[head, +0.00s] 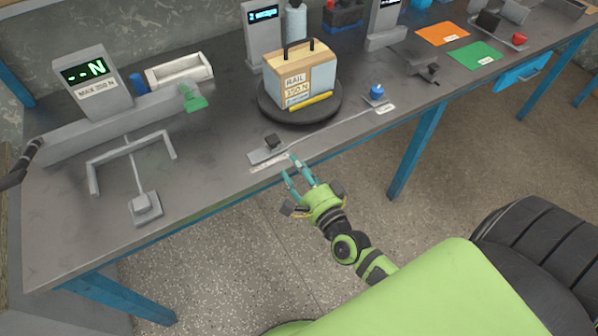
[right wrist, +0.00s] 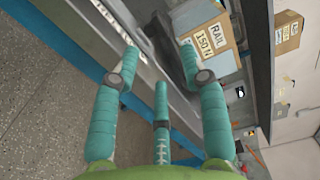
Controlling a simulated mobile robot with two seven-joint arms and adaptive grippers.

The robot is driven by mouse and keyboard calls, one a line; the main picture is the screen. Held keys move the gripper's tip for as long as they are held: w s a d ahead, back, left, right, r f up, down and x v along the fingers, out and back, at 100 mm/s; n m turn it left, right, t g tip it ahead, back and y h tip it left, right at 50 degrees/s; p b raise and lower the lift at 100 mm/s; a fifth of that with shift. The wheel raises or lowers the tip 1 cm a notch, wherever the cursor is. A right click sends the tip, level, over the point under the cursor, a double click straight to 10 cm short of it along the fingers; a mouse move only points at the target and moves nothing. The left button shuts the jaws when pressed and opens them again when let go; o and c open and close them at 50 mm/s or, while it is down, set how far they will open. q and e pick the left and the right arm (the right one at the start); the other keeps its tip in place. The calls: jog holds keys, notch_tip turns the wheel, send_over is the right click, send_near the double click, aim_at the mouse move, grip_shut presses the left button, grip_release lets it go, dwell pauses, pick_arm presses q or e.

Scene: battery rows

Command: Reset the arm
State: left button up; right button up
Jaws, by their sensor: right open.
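My right gripper (head: 291,170) has a green body and teal fingers. In the head view it is at the front edge of the workbench, beside a small grey bar with a black block (head: 271,142). In the right wrist view its teal fingers (right wrist: 160,75) stand apart with nothing between them. My left gripper does not show in either view; only a dark piece, perhaps of an arm, enters at the left edge of the head view.
The grey workbench (head: 210,150) has blue legs. A force display (head: 85,78) stands at the left. Orange (head: 442,33) and green (head: 476,54) sheets lie at the back right.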

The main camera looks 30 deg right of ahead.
jog(key=shift+s, duration=0.5)
jog(key=s+a+f+n+g, duration=0.1)
jog(key=s+f+n+g, duration=0.35)
jog(key=f, duration=0.85)
jog(key=s+f+n+g, duration=0.3)
jog(key=s+f+n, duration=0.2)
jog(key=f, duration=0.7)
jog(key=s+f+n+g, duration=0.3)
jog(key=s+f, duration=0.2)
jog(key=s, duration=0.4)
jog(key=s+d+f+n+g, duration=0.1)
jog(key=s+f+n+g, duration=0.2)
jog(key=s+f, duration=0.3)
jog(key=s+f+n+g, duration=0.3)
jog(key=s+f, duration=0.3)
jog(key=s, duration=0.6)
jog(key=shift+d+n+h, duration=0.2)
jog(key=shift+n+h, duration=0.1)
jog(key=shift+n, duration=0.55)
jog(key=shift+g, duration=0.25)
